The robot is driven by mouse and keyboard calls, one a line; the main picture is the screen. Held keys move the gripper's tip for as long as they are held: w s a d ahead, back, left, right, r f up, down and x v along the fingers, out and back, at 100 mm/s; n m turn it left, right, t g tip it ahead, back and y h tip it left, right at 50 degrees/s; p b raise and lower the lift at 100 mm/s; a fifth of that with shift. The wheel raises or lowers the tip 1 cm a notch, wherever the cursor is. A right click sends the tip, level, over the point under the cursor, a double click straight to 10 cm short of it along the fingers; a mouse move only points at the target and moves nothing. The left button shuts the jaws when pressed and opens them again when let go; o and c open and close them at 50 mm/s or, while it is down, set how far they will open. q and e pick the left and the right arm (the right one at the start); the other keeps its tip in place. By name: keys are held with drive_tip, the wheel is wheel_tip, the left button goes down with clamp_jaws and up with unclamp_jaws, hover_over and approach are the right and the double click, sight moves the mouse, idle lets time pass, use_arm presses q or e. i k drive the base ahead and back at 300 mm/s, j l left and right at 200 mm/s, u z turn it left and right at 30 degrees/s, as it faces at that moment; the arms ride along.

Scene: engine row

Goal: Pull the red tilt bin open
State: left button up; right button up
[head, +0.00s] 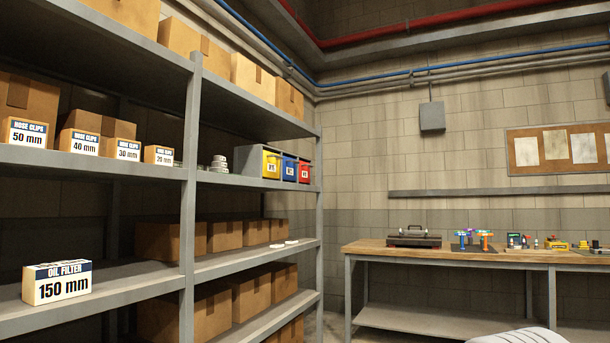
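The red tilt bin (305,172) is the rightmost of three coloured bins on a grey shelf in the head view. It looks closed, with its front flush with the bins beside it. The blue bin (289,169) is in the middle and the yellow bin (271,164) is on the left. Each bin front carries a small white label. The bins sit in a grey housing (247,158) near the right end of the shelf.
The shelving unit's grey upright (191,190) stands left of the bins. Small stacked round parts (219,163) lie beside the housing. An oil filter box (57,282) sits on a lower shelf. A wooden workbench (480,258) with tools stands along the back wall at right.

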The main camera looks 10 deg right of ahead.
sight(304, 168)
drive_tip(key=i+l+z, duration=0.2)
drive_tip(key=i, duration=0.15)
drive_tip(key=i+l+z, duration=0.2)
drive_tip(key=i, duration=0.15)
drive_tip(key=i+z, duration=0.4)
drive_tip(key=i, duration=3.6)
